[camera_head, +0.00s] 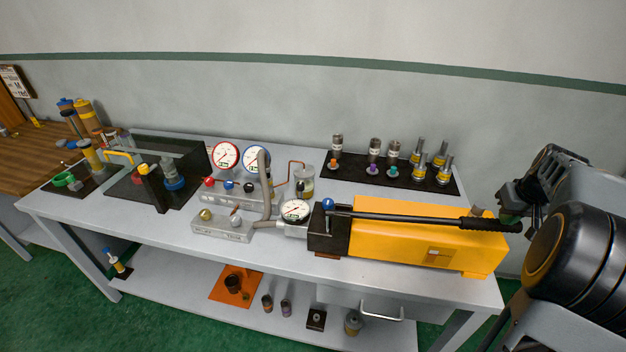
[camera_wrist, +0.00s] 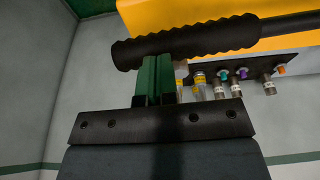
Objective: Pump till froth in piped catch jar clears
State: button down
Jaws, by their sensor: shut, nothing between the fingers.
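The yellow hand pump (camera_head: 400,240) lies on the bench at the right. Its long black lever (camera_head: 415,219) lies nearly level along the top, with a ribbed grip (camera_head: 488,225) at the right end. My gripper (camera_head: 510,217) is at that grip end. In the wrist view my gripper's green fingers (camera_wrist: 155,75) are shut together, with their tips at the ribbed grip (camera_wrist: 185,42); I cannot tell whether they touch it. The small clear catch jar (camera_head: 304,184) stands mid-bench beside a copper pipe, with yellowish liquid low inside. Froth is too small to make out.
A round gauge (camera_head: 295,211) sits at the pump's left end. Red and blue gauges (camera_head: 226,156) stand behind a grey manifold (camera_head: 232,190). A black mat (camera_head: 350,182) with several fittings lies behind the pump. A dark clear-sided box (camera_head: 150,170) is at left.

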jog(key=shift+a+r+p, duration=0.15)
jog(key=shift+r+p, duration=0.45)
jog(key=shift+r, duration=0.55)
jog(key=shift+a+r+p, duration=0.15)
jog(key=shift+r+p, duration=0.45)
jog(key=shift+r, duration=0.55)
notch_tip(320, 180, up, 8)
jog(key=a+p, duration=0.2)
jog(key=p, duration=0.3)
jog(key=shift+w+f, duration=0.2)
jog(key=shift+w, duration=0.05)
jog(key=shift+f, duration=0.15)
jog(key=shift+s+d+f+b, duration=0.1)
jog(key=shift+d+f+b, duration=0.15)
jog(key=shift+f+b, duration=0.65)
jog(key=shift+s+d+f+b, duration=0.1)
jog(key=shift+d+f+b, duration=0.25)
jog(key=shift+f, duration=0.9)
jog(key=shift+d+f+b, duration=0.15)
jog(key=shift+f+b, duration=0.65)
jog(key=shift+f, duration=0.25)
jog(key=shift+d+f+b, duration=0.25)
jog(key=shift+f+b, duration=0.55)
jog(key=shift+f, duration=0.35)
jog(key=shift+d+f+b, duration=0.2)
jog(key=shift+f+b, duration=0.6)
jog(key=shift+f, duration=0.3)
